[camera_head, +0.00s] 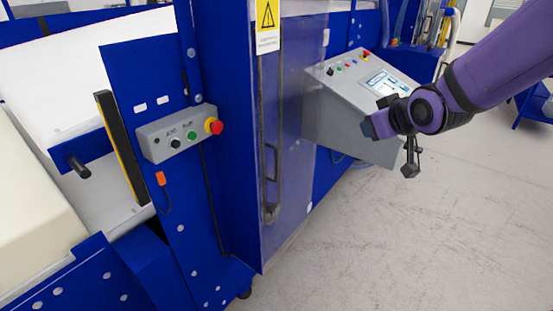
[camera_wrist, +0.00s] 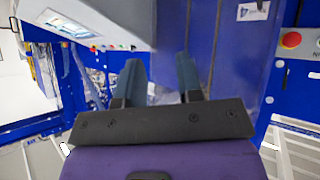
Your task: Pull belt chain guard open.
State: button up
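The belt chain guard (camera_head: 293,130) is a translucent bluish panel on the side of the blue machine, in the middle of the head view. It looks shut. A dark upright bar-shaped handle (camera_head: 278,165) runs down it below a yellow warning label. My gripper (camera_head: 369,127) is to the right of the guard, apart from the handle, in front of a grey control console. In the wrist view my gripper (camera_wrist: 159,72) has its two fingers spread, with nothing visibly held. The guard's panel (camera_wrist: 232,60) shows there right of the fingers; I cannot clearly make out the handle there.
The grey console (camera_head: 345,112) with a screen and buttons stands right behind my gripper. A grey button box (camera_head: 178,136) with a red emergency stop (camera_head: 214,126) sits left of the guard. The floor (camera_head: 400,245) in front of the guard is clear.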

jog(key=w+a+f+n+t+y, duration=0.1)
jog(key=w+a+f+n+y, duration=0.1)
jog(key=w+a+f+y, duration=0.45)
jog(key=n+t+y, duration=0.1)
jog(key=t+y, duration=0.1)
jog(key=y, duration=0.1)
send_near(277, 159)
jog(key=x, duration=1)
jog(key=shift+w+a, duration=0.1)
jog(key=shift+w, duration=0.15)
grip_shut()
